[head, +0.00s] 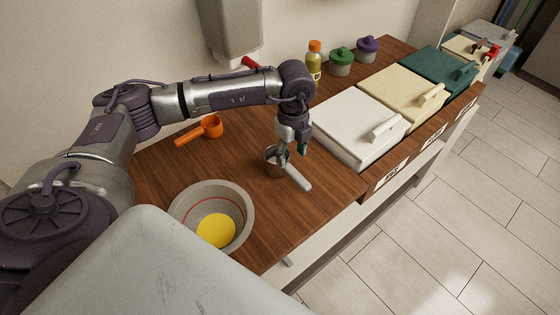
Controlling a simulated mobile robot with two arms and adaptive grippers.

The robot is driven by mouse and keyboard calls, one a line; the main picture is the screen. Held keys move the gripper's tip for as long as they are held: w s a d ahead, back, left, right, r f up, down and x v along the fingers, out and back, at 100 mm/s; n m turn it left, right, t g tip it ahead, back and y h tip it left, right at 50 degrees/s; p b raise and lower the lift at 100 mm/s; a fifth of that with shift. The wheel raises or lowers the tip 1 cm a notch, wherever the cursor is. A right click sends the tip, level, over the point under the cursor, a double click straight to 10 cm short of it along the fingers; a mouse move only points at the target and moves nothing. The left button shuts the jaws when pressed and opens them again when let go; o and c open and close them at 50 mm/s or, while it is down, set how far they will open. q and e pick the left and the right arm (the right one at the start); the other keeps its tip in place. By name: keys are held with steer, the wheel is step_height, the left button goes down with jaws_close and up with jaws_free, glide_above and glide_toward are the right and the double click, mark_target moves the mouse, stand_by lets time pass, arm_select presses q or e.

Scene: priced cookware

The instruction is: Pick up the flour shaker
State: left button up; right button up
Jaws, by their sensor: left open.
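A small metallic cup (272,166) with a pale handle (298,178) stands on the wooden counter; it looks like the flour shaker, though I cannot read any label on it. The handle points to the lower right. My left gripper (291,150) reaches down from above, right at the cup's rim and the start of the handle. Its fingers are open and partly hide the cup. I cannot tell whether they touch it. My right gripper is not in view.
A grey bowl (246,222) with yellow contents stands at the counter's near edge. An orange scoop (211,127) lies left of the cup. A white lidded bin (345,126) stands close on the right, with cream and green bins beyond. An orange-capped bottle (314,62) stands at the back.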

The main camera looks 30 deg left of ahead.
mark_target(291, 169)
arm_select(q)
steer(key=f, duration=0.1)
steer(key=f+p, duration=0.1)
steer(key=f, duration=0.1)
steer(key=shift+s+d+f, duration=0.1)
steer(key=shift+s+d, duration=0.05)
steer(key=shift+s, duration=0.05)
step_height(291, 169, down, 2)
steer(key=shift+s+f+p, duration=0.1)
steer(key=shift+f+p, duration=0.15)
steer(key=shift+p, duration=0.2)
steer(key=shift+f, duration=0.45)
steer(key=c, duration=0.8)
steer(key=shift+c, duration=1.3)
jaws_close()
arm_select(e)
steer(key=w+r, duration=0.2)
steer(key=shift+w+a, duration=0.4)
